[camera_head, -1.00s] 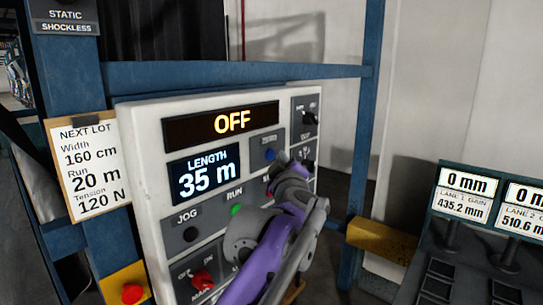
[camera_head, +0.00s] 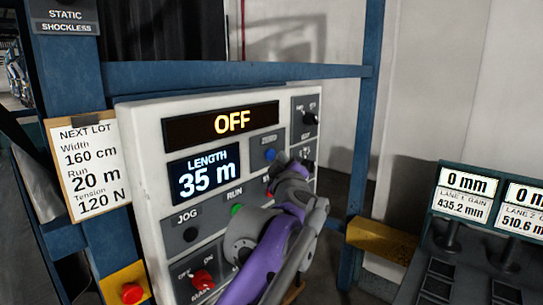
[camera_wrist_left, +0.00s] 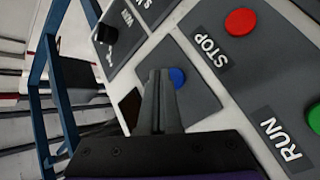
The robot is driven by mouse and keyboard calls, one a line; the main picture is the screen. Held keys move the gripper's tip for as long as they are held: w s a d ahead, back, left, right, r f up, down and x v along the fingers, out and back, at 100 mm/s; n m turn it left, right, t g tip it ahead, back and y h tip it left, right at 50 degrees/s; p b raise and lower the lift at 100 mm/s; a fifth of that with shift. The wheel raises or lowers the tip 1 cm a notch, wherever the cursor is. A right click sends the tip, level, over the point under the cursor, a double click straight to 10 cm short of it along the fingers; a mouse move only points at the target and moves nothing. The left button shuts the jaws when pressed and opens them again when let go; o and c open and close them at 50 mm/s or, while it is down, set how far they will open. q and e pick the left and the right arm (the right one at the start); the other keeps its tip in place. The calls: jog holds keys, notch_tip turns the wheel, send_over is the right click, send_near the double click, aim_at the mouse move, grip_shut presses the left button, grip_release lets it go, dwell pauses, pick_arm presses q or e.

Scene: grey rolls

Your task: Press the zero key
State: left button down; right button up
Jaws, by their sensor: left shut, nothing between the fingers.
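A blue button (camera_head: 270,154) sits on a grey plate of the white control panel, right of the LENGTH display (camera_head: 206,175), which reads 35 m. The label above the button is too small to read. My left gripper (camera_head: 281,160) is shut and empty, its tip close to the button's lower right in the head view. In the left wrist view, the shut fingers (camera_wrist_left: 158,74) point at the panel and partly cover the blue button (camera_wrist_left: 177,77). I cannot tell whether they touch it. My right gripper is not in view.
The panel also bears an OFF display (camera_head: 232,122), a green RUN button (camera_head: 237,210), a red STOP button (camera_wrist_left: 240,22), a black JOG button (camera_head: 191,234) and a red switch (camera_head: 203,280). A NEXT LOT note (camera_head: 90,165) hangs at left. A blue frame surrounds the panel.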

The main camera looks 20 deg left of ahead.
pick_arm(q)
jog(key=shift+a, duration=0.15)
jog(key=shift+w+a, duration=0.15)
jog(key=shift+a, duration=0.1)
jog(key=shift+w+a, duration=0.15)
jog(key=shift+a, duration=0.25)
dwell(0.7)
dwell(0.3)
jog(key=shift+s+d, duration=0.35)
jog(key=shift+d, duration=0.4)
jog(key=shift+s+d, duration=0.25)
jog(key=shift+d, duration=0.55)
jog(key=shift+s+d, duration=0.3)
jog(key=shift+d, duration=0.45)
jog(key=shift+s+d, duration=0.25)
jog(key=shift+d, duration=0.55)
